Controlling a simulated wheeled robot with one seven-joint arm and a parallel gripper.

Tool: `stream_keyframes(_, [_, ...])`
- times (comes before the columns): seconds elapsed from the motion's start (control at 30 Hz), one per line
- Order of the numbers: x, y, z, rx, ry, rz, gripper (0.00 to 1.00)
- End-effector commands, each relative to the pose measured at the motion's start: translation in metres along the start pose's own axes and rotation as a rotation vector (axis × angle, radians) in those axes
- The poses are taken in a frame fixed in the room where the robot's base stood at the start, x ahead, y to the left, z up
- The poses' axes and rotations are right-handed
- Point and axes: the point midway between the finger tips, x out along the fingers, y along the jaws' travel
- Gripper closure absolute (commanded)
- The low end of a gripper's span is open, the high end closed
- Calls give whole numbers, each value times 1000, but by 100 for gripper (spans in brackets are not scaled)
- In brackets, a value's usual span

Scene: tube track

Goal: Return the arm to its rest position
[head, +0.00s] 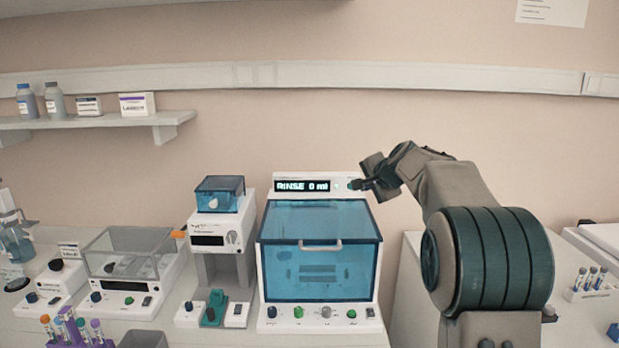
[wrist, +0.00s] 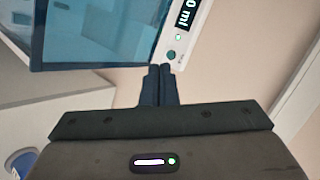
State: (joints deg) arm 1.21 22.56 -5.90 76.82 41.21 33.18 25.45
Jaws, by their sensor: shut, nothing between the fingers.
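My gripper (head: 355,184) is in front of the upper right corner of the rinse machine (head: 262,290), by its display panel. The display (head: 302,186) reads "RINSE 0 ml". The gripper's two dark fingers also show in the wrist view (wrist: 159,72), closed together with nothing between them. Their tips are close to a round button (wrist: 171,55) on the panel; I cannot tell whether they touch it. A green light (wrist: 178,37) glows above that button in the wrist view. The machine's blue front door (head: 320,270) is down, with its handle across the front.
Left of the machine stand a white device with a blue-lidded top (head: 220,195) and a clear-lidded box (head: 128,255). A tube rack (head: 75,330) is at the front left, another (head: 590,288) at the far right. A wall shelf (head: 90,122) holds bottles. Above the machine is clear wall.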

Motion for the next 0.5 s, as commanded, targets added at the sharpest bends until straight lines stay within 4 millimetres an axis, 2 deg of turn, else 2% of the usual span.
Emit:
stream_keyframes(0.27, [-22, 32, 17, -76, -26, 62, 100])
stream_keyframes(0.5, [-48, 69, 51, -183, -75, 134, 100])
